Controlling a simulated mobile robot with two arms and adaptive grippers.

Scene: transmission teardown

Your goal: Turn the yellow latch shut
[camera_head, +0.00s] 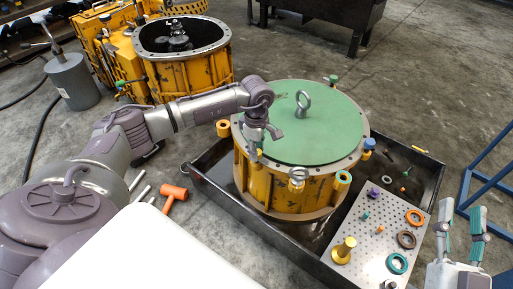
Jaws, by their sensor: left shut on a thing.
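A yellow drum-shaped transmission housing (272,190) with a green round lid (325,125) stands in a dark tray. My left gripper (259,148) points down at the left front rim of the lid. It is shut on a small yellow latch (259,154), which its fingers mostly hide, so the latch's angle is unclear. Other rim pieces are an orange one (222,128), a green one (333,79), a blue-topped one (368,147), a teal-and-orange one (343,178) and a pale metal one (298,176).
A metal eye ring (302,103) stands up from the lid. A perforated plate (372,237) with rings and pegs lies in the dark tray (424,165). An orange mallet (174,194) lies on the floor at left. An open yellow housing (190,75) stands behind.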

